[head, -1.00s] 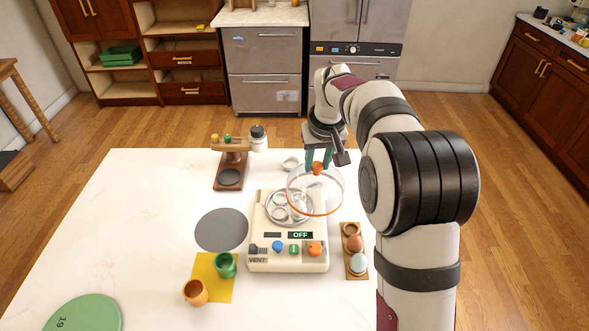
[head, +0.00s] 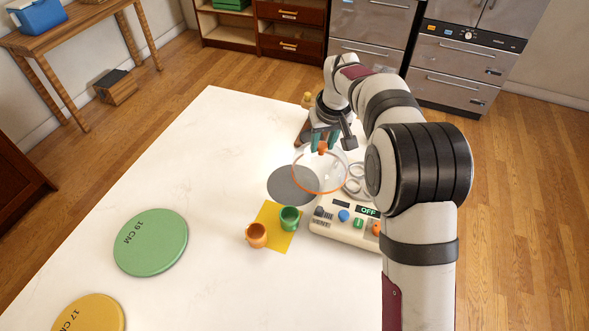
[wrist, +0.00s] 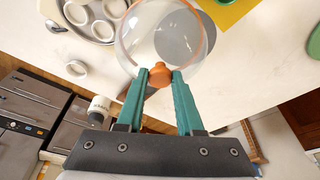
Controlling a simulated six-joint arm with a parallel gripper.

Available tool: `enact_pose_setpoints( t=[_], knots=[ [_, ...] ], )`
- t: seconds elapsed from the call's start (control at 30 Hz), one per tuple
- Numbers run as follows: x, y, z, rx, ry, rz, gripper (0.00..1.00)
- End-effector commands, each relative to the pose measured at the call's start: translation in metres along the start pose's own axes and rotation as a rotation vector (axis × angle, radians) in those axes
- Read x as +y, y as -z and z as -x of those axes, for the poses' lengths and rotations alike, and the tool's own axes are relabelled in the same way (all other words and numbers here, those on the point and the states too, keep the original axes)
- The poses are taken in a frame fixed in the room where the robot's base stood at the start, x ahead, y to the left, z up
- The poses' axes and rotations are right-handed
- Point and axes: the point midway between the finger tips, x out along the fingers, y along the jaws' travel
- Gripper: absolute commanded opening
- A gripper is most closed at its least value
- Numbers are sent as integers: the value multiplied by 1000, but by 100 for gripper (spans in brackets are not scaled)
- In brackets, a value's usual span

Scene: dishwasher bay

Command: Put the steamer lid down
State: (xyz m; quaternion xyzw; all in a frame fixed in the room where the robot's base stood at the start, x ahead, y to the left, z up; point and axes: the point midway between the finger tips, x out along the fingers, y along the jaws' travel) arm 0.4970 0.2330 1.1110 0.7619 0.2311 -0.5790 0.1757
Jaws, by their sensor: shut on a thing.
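The steamer lid (head: 318,178) is a clear dome with an orange rim and an orange knob. My gripper (head: 323,143) is shut on the knob and holds the lid in the air. In the head view the lid overlaps the grey round mat (head: 290,190) and the left edge of the steamer (head: 343,222). In the wrist view my gripper (wrist: 160,76) has its teal fingers on either side of the knob, and the lid (wrist: 140,35) shows beyond them. The grey mat (wrist: 183,38) is seen partly through the lid. The steamer's open top holds several white cups, and its display reads OFF.
A yellow sheet (head: 276,238) with a green cup (head: 290,218) and an orange cup (head: 257,235) lies just in front of the grey mat. Green (head: 151,243) and yellow (head: 90,315) discs lie at the left. The table between them is clear.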

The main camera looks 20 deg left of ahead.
Motion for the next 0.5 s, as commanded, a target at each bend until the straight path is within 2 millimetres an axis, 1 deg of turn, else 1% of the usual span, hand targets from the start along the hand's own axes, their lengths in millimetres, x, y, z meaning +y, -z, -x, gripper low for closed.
enact_pose_setpoints(
  t=[0.03, 0.1, 0.2, 0.33, 0.4, 0.5],
  knots=[
    [-14, 5, -12, -3, 2, 5, 0],
    [-32, 13, -28, -1, 1, 4, 0],
    [-50, 21, -44, 0, 0, 3, 0],
    [-61, 25, -56, -1, 0, 0, 0],
    [-61, 21, -71, -3, -1, -2, 0],
    [-61, 17, -87, -2, 0, -3, 0]
  ],
)
